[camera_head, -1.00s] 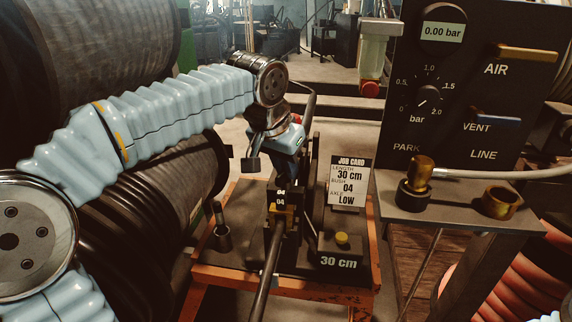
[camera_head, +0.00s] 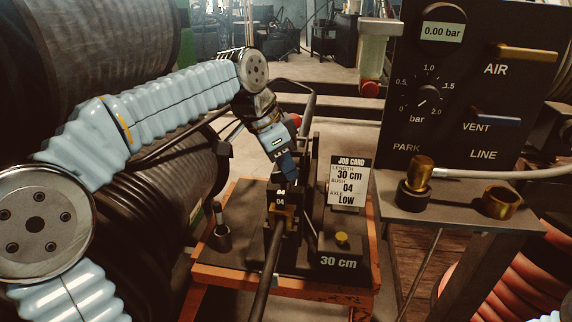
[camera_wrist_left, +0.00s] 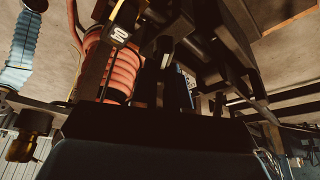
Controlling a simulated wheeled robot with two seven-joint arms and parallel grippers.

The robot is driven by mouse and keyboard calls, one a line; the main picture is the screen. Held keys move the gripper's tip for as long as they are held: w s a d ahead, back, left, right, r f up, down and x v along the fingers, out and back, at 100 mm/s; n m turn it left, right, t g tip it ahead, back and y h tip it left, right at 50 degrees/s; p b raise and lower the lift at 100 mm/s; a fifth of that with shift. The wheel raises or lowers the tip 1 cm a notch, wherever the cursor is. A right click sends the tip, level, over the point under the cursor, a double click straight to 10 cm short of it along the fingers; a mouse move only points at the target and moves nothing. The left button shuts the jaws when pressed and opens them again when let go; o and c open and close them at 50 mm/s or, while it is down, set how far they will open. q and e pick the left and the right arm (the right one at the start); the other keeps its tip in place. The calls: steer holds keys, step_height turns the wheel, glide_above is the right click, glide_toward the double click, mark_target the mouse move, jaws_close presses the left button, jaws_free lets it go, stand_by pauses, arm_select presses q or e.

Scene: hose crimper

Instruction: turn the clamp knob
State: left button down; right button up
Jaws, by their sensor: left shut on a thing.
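The crimper stands on an orange-edged bench, with a black clamp block (camera_head: 281,196) marked 04 and a dark hose running out toward me. My left gripper (camera_head: 289,176) reaches down from the upper left, tilted, to the top of this block. It is shut on the clamp knob, which its fingers and body hide in the head view. In the left wrist view the dark gripper body fills the bottom, and the fingertips and knob cannot be made out. My right gripper is in neither view.
A job card (camera_head: 347,181) and a 30 cm block with a yellow button (camera_head: 341,238) stand right of the clamp. A small dark post (camera_head: 219,232) stands left. The pressure panel (camera_head: 470,90) and its shelf bound the right; large black hose reels fill the left.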

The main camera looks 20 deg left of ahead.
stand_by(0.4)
arm_select(q)
steer(key=c, duration=1.1)
jaws_free()
steer(key=shift+r, duration=0.1)
steer(key=v, duration=1.3)
steer(key=shift+s+a+r, duration=0.1)
steer(key=shift+a+r, duration=0.05)
steer(key=shift+r, duration=0.15)
